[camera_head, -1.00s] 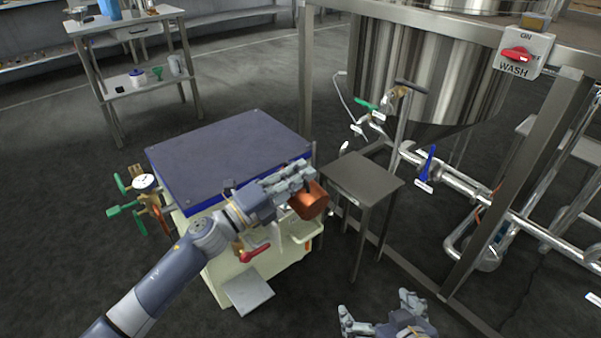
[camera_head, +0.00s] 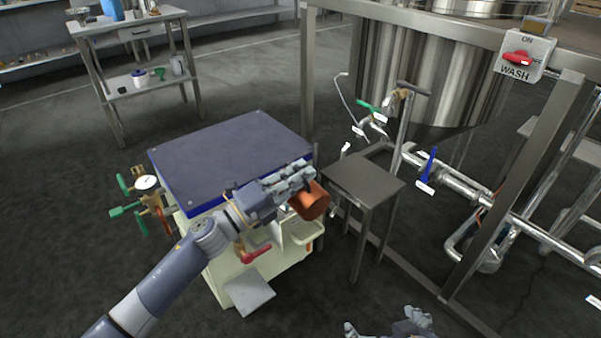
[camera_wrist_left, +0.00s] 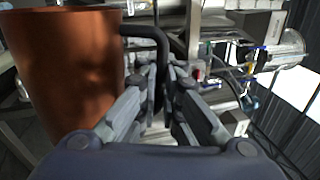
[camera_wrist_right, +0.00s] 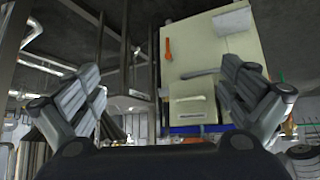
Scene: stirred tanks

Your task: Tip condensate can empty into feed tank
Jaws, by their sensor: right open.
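The copper-coloured condensate can (camera_head: 310,201) is held at my left gripper (camera_head: 302,174), in front of the right edge of the blue-topped cream cabinet. In the left wrist view the can (camera_wrist_left: 65,75) fills the left side, and its black handle (camera_wrist_left: 148,32) runs down between the closed fingers (camera_wrist_left: 162,85). The can looks tilted in the head view; its contents are hidden. My right gripper (camera_head: 395,328) is at the bottom edge, partly cut off. In the right wrist view its fingers are wide apart and empty (camera_wrist_right: 168,88). A large steel tank (camera_head: 430,75) stands behind; I cannot tell whether it is the feed tank.
The blue-topped cabinet (camera_head: 225,150) has green-handled valves at its left. A small steel stand (camera_head: 363,176) is right of the can. A steel frame (camera_head: 520,190) with pipes and a blue-handled valve (camera_head: 428,164) is at right. A trolley (camera_head: 135,60) stands at the back left.

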